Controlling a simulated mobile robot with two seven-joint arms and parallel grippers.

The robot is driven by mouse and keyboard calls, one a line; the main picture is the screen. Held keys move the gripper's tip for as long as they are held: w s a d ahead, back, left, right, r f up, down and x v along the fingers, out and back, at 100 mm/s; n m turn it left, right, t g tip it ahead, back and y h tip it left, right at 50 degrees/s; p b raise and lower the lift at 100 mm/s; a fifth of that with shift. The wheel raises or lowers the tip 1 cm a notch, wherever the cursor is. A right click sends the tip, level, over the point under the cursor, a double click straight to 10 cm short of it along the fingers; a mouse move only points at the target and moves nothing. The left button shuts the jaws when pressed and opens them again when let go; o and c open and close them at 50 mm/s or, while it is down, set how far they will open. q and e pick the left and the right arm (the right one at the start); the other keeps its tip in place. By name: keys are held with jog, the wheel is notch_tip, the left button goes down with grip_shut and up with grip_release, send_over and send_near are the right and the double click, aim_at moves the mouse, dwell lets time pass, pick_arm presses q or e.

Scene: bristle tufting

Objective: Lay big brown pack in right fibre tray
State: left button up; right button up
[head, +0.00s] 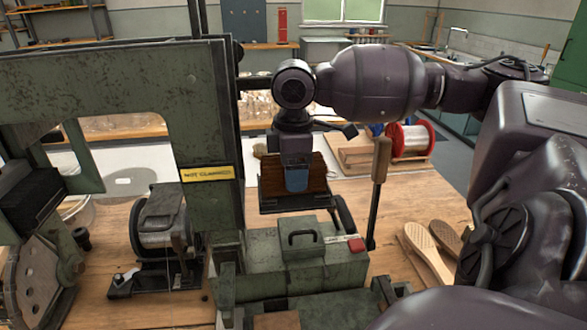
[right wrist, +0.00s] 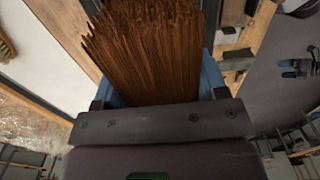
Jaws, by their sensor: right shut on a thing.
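My right gripper (head: 297,185) comes down from above behind the green machine, its blue fingers closed on the big brown pack (head: 270,171) of bristle fibres. The pack fills the upper middle of the right wrist view (right wrist: 150,50), between the blue fingers. In the head view the pack shows at a dark tray (head: 295,204), just behind the machine's top. The tray's front wall hides the pack's lower edge, and I cannot tell whether the pack touches the tray floor. My left gripper is not in view.
The tall green machine frame (head: 205,120) with a yellow label stands left of the gripper. A wooden-handled lever (head: 380,160) rises to the right. A red-flanged spool (head: 410,140) stands behind it. Wooden brush bodies (head: 428,252) lie at the right on the bench.

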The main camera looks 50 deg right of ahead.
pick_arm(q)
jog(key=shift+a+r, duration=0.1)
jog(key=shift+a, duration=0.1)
pick_arm(e)
jog(key=shift+f, duration=0.55)
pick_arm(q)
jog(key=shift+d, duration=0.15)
pick_arm(e)
jog(key=o, duration=1)
jog(key=shift+o, duration=0.5)
jog(key=shift+r+p, duration=0.85)
jog(key=shift+r, duration=0.65)
jog(key=shift+r+p, duration=0.85)
jog(key=shift+r, duration=0.5)
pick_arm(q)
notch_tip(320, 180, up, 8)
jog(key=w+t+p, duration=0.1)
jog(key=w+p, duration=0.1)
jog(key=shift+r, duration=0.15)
pick_arm(e)
jog(key=shift+r, duration=1.2)
